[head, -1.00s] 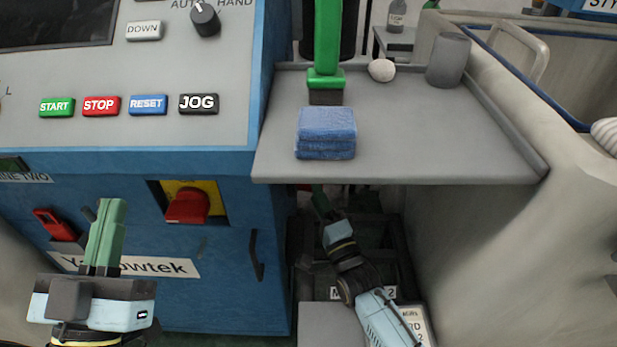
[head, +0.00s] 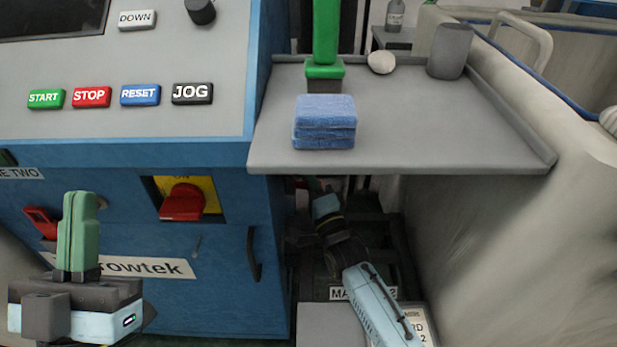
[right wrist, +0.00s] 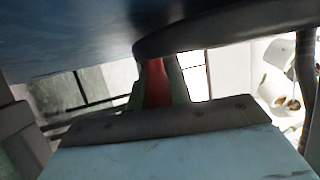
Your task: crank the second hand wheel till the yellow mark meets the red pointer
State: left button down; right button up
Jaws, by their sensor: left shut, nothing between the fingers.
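My right gripper (right wrist: 158,88) reaches under the grey shelf. In the right wrist view its green fingers lie against both sides of a red handle (right wrist: 155,80), just below the dark curved rim of a wheel (right wrist: 235,28). The handle's upper end is hidden by the rim. In the head view my right gripper is partly hidden under the shelf, and its fingertips are dark and small. I see neither the yellow mark nor a red pointer that I can make out. My left gripper (head: 78,230) is shut and empty, pointing up before the blue machine front.
A red switch (head: 183,202) and a door handle (head: 254,255) are on the blue cabinet. A pale bin stands at the right.

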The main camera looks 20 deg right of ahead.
grip_shut()
